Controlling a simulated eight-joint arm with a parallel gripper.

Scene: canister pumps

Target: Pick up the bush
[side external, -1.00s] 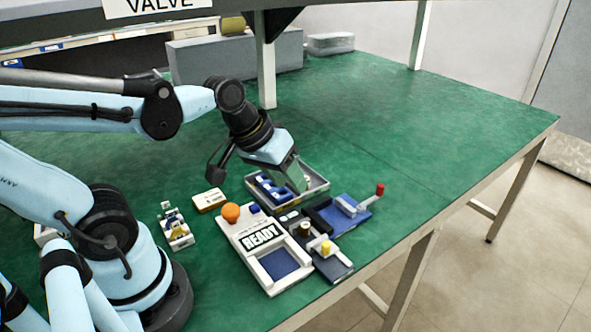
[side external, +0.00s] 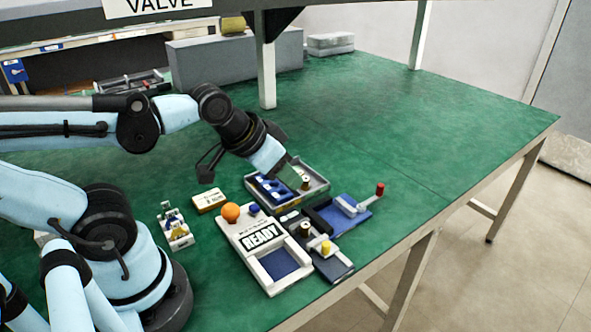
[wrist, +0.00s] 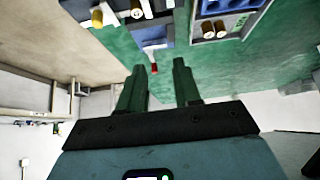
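In the side view, a small brown-topped cylinder that looks like the bush (side external: 306,183) stands in the right part of a grey-rimmed tray (side external: 318,193). In the wrist view, two brown-gold cylinders, (wrist: 208,31) and (wrist: 220,28), stand close together in the tray; I cannot tell which is meant. Another similar cylinder (side external: 305,229) sits in the dark fixture. My gripper (wrist: 158,68) is open, its two dark green fingers apart with nothing between them. In the side view its tip is above the tray, apart from the cylinders.
A blue fixture with a red-knobbed lever (side external: 380,189) is to the right. A yellow-capped part (side external: 326,248) is near the table edge.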

